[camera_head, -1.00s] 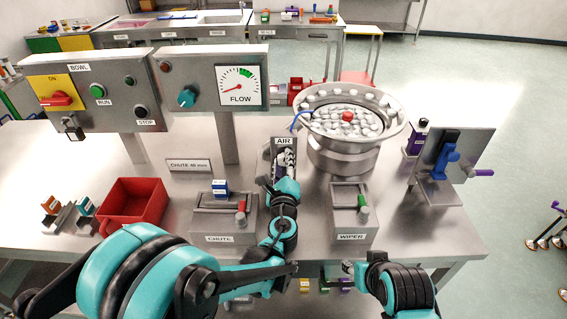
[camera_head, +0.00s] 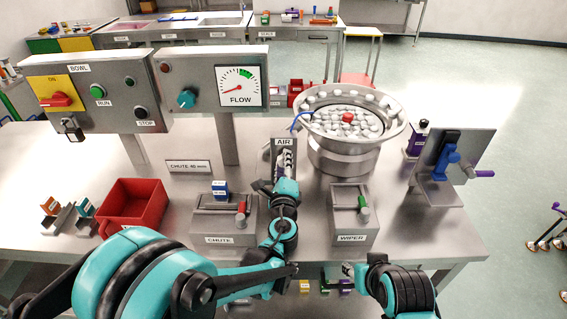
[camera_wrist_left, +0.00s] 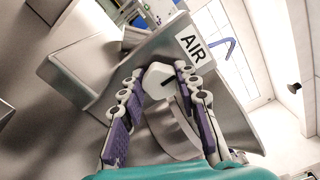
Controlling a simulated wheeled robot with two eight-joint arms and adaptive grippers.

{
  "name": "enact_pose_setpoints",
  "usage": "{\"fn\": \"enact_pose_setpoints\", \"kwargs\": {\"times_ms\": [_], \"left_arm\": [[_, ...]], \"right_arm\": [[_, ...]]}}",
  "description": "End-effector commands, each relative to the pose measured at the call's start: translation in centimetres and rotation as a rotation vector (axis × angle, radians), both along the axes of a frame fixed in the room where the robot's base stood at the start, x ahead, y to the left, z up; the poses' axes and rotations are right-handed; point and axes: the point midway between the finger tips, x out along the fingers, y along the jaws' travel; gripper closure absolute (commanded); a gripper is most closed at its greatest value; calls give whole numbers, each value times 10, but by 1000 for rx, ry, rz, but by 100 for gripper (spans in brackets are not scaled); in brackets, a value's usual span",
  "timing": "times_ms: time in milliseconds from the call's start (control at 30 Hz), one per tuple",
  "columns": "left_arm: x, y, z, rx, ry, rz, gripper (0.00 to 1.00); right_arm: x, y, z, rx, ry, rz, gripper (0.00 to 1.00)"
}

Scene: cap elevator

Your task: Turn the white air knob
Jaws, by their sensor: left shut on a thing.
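The white air knob (camera_wrist_left: 157,77) shows in the left wrist view, a pale faceted knob with a dark line on it, in front of the plate labelled AIR (camera_wrist_left: 193,47). My left gripper (camera_wrist_left: 163,80) has its purple-padded fingers on either side of the knob and is shut on it. In the head view my left gripper (camera_head: 285,160) is at the AIR post (camera_head: 284,142) and hides the knob. My right gripper (camera_head: 348,269) is low at the table's front edge, small and partly hidden, away from the knob.
The FLOW gauge (camera_head: 239,86) has its needle at the lower left. The bowl feeder (camera_head: 343,155) stands right of the AIR post. The CHUTE box (camera_head: 219,238) and WIPER box (camera_head: 351,237) flank my left wrist. A red bin (camera_head: 132,204) is at left.

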Motion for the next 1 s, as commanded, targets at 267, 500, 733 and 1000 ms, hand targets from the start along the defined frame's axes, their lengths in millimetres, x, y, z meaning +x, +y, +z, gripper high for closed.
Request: {"fn": "enact_pose_setpoints", "kwargs": {"times_ms": [267,500,733,1000], "left_arm": [[0,0,0,0,0,0,47],[-9,0,0,1,0,-1,47],[-54,-1,0,0,0,-3,47],[-105,-1,0,0,0,-2,47]], "right_arm": [[0,0,0,0,0,0,60],[0,0,0,0,0,0,60],[0,0,0,0,0,0,60],[0,0,0,0,0,0,60]]}}
